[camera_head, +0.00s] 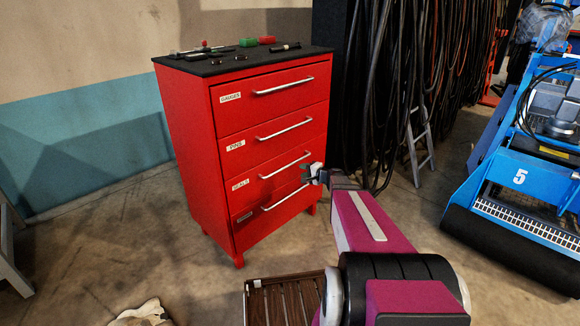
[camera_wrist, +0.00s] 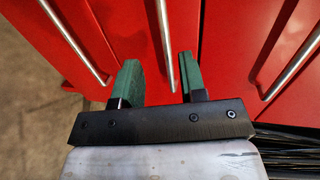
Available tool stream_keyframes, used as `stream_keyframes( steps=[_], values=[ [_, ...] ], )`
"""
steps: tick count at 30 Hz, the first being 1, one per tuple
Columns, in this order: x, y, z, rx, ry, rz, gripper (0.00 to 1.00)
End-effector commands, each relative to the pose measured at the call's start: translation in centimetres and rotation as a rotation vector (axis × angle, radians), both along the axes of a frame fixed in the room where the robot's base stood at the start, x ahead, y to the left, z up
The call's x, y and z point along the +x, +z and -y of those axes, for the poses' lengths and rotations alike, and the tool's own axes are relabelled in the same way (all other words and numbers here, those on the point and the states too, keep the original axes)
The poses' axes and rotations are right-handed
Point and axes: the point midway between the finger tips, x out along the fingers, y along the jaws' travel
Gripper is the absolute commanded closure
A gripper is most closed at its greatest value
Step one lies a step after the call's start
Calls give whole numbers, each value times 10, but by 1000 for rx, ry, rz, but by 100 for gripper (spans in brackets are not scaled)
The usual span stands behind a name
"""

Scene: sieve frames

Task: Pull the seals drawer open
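The seals drawer (camera_head: 247,191), labelled SEALS, is the third one down in the red cabinet (camera_head: 192,160). It looks shut, with its front flush. Its slim metal handle (camera_head: 280,168) runs across the front. My gripper (camera_head: 312,174) is near the right end of this handle. In the wrist view my gripper (camera_wrist: 157,75) is open, with two green fingers apart. The seals handle (camera_wrist: 165,45) appears between them, closer to the right finger. Whether the handle lies within finger depth, I cannot tell. No contact is clear.
The gauges drawer (camera_head: 268,92) and pins drawer (camera_head: 250,139) are above; a bottom drawer (camera_head: 270,222) is below. Small tools lie on the black cabinet top (camera_head: 200,69). Hanging cables (camera_head: 375,90) are behind to the right. A slatted wooden crate (camera_head: 285,282) sits on the floor in front.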

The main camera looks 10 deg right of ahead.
Motion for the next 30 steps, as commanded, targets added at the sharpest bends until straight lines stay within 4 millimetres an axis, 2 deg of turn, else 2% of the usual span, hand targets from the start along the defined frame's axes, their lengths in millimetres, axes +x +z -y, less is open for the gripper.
stream_keyframes(
  steps=[5, 21, 30],
  values=[
    [13, 0, 6, 32, -34, 13, 62],
    [80, -16, -44, 32, -30, 13, 62],
    [93, -19, -54, 31, -32, 12, 62]
  ],
)
